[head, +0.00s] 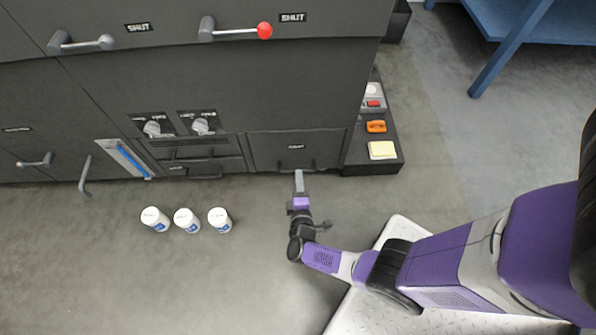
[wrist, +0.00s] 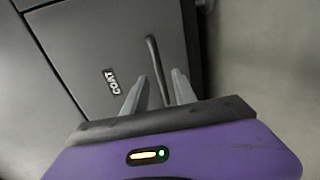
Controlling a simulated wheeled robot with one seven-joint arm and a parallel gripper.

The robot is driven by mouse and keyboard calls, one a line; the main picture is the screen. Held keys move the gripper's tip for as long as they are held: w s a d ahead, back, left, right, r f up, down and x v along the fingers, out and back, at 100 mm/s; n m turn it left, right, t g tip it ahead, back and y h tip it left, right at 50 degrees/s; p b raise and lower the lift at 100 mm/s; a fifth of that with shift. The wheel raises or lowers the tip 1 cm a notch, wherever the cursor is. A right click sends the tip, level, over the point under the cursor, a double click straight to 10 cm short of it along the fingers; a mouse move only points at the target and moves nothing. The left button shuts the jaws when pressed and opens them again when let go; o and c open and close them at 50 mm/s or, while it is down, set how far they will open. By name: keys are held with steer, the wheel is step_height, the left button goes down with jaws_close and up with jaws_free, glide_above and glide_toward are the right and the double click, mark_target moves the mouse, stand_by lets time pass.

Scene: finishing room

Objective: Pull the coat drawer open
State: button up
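The coat drawer (head: 268,150) is a dark grey front low at the right end of the cabinet. It looks flush with the cabinet. In the wrist view its front (wrist: 85,45) carries a white COAT label (wrist: 112,81). Its bar handle (wrist: 155,62) runs lengthwise between my fingers. My gripper (head: 299,174) is at the handle in the head view. In the wrist view my gripper (wrist: 158,85) is open, one finger on each side of the bar, with gaps visible. Whether the fingertips reach past the bar I cannot tell.
Three white jars (head: 187,220) stand on the floor to the left. A blue table (head: 540,25) is at upper right. Floor before the drawer is clear except my arm.

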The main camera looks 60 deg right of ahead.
steer(key=b+x, duration=0.2)
steer(key=x, duration=0.2)
steer(key=shift+w+d, duration=0.2)
steer(key=shift+w, duration=0.05)
jaws_close()
steer(key=shift+f, duration=0.1)
stand_by(1.2)
